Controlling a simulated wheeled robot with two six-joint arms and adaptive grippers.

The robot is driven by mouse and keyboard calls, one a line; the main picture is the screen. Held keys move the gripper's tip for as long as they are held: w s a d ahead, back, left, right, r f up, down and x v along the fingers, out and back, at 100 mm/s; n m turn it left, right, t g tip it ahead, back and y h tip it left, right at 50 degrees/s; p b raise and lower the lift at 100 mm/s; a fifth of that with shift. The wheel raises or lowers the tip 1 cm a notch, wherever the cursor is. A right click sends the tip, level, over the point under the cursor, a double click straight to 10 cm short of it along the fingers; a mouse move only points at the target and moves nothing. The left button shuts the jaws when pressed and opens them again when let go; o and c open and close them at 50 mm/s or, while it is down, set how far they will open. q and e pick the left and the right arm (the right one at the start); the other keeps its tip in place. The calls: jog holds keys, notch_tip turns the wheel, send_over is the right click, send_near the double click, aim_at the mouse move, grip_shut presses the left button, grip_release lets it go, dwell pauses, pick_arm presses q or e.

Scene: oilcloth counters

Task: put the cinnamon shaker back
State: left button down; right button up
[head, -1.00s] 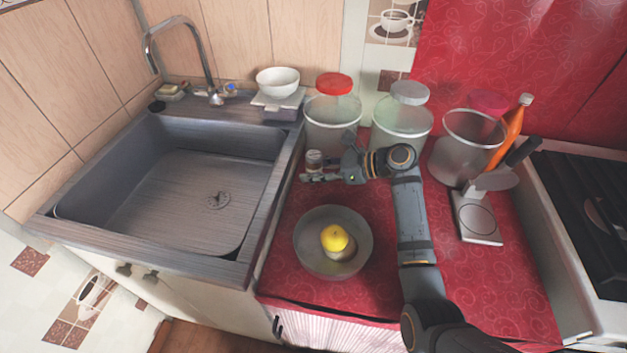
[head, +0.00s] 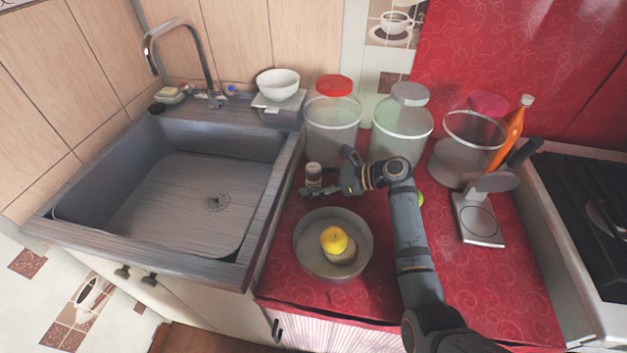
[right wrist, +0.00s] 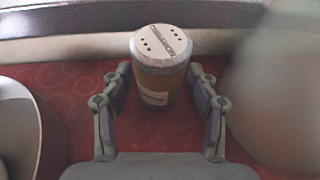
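The cinnamon shaker (head: 314,174), a small brown jar with a pale perforated lid, stands upright on the red counter in front of the red-lidded glass jar. In the right wrist view the shaker (right wrist: 160,70) stands between my right gripper's fingers, with red cloth showing on both sides. My right gripper (head: 326,172) is open around it, and the fingers (right wrist: 160,88) do not visibly touch it. My left gripper is not in view.
A grey bowl (head: 305,250) with a yellow fruit (head: 334,240) stands in front of the gripper. Glass jars (head: 332,125) (head: 402,130) stand close behind. The sink (head: 268,215) lies left. A green object (head: 420,198) is partly hidden by my arm.

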jog(key=shift+r, duration=0.1)
jog(key=p+v, duration=0.1)
jog(key=v, duration=1.1)
jog(key=shift+r, duration=0.1)
